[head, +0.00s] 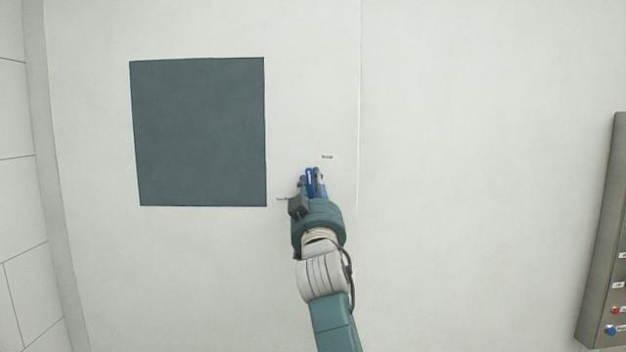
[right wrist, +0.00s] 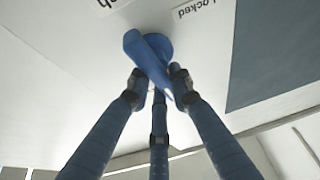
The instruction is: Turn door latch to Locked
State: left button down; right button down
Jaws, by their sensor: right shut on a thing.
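The blue door latch (right wrist: 152,58) shows in the right wrist view as a round base with a bar handle, set on a white door (head: 310,80). The handle lies at a slant in that view. My right gripper (right wrist: 157,90) has its blue fingers closed around the handle. A label reading "Locked" (right wrist: 197,8) appears upside down beside the latch, and a second label (right wrist: 114,3) is cut off at the top edge. In the head view my right gripper (head: 312,182) is at the door and mostly hides the latch. My left gripper is not in view.
A dark square panel (head: 198,132) is set in the door left of the gripper. The door's seam runs just right of the gripper. A grey box with coloured buttons (head: 605,245) is at the far right. The wall between is bare.

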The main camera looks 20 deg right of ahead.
jog(key=n+y+p, duration=0.2)
jog(key=n+p, duration=0.2)
jog(key=n, duration=0.1)
jog(key=n+g+y+p, duration=0.1)
jog(key=n+y+p, duration=0.1)
jog(key=n+p, duration=0.2)
jog(key=a+n+y+p, duration=0.1)
jog(key=n+y+p, duration=0.1)
jog(key=n+p, duration=0.3)
jog(key=shift+w+r+n+g+p, duration=0.1)
jog(key=shift+w+n+g+p, duration=0.15)
jog(key=shift+p, duration=0.45)
jog(key=shift+a+f+n+g+y+p, duration=0.15)
jog(key=shift+n+g, duration=0.25)
jog(key=shift+n, duration=0.6)
jog(key=shift+a+f+n+g+y+p, duration=0.1)
jog(key=shift+f+n+g+p, duration=0.2)
jog(key=shift+n, duration=0.75)
jog(key=shift+a+f+n+g+y+p, duration=0.15)
jog(key=shift+n+g, duration=0.3)
jog(key=shift+n, duration=0.55)
jog(key=shift+f, duration=0.15)
jog(key=c, duration=1.8)
grip_release()
jog(key=shift+c, duration=0.2)
jog(key=shift+s, duration=0.1)
